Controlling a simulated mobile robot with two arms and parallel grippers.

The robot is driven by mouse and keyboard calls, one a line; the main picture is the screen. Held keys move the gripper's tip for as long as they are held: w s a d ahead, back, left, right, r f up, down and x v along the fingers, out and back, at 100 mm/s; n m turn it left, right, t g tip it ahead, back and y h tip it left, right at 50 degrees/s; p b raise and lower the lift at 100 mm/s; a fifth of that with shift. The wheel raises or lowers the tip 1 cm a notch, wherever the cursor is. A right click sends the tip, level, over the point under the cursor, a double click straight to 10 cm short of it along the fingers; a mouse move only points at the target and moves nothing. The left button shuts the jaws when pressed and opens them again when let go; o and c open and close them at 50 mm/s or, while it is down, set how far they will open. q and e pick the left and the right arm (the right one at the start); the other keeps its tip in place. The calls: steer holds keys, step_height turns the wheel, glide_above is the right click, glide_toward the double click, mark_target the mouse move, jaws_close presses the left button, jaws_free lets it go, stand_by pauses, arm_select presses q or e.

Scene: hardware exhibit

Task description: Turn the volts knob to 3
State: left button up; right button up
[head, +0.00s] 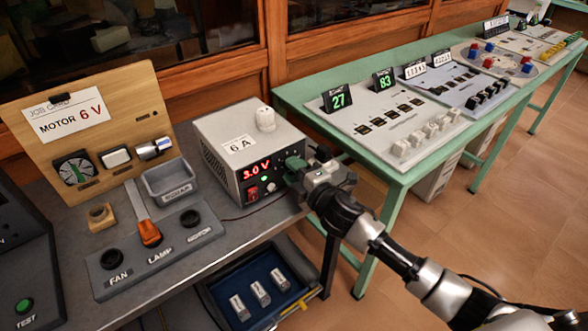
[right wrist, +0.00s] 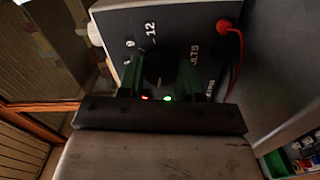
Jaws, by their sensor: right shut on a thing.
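The grey power supply (head: 250,145) stands on the bench, and its red display (head: 257,169) reads 3.0 V. My right gripper (head: 297,168) is at the right part of its front panel, shut on the volts knob. In the right wrist view the dark volts knob (right wrist: 157,72) sits between the two green fingers of my right gripper (right wrist: 160,78). Part of the printed scale shows above it, with 9 and 12 legible. The knob's pointer is too dark to read, and the fingers hide the knob in the head view. My left gripper is not in view.
A wooden board (head: 128,118) with a card reading MOTOR 6 V stands at the back left. A grey panel (head: 160,250) with FAN and LAMP sockets lies in front. A red plug (right wrist: 224,26) and lead are beside the knob. A green table (head: 395,180) with display panels is at right.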

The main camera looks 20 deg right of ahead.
stand_by(0.5)
steer(key=o, duration=0.9)
steer(key=b+v, duration=0.1)
steer(key=v, duration=1)
steer(key=shift+a, duration=0.1)
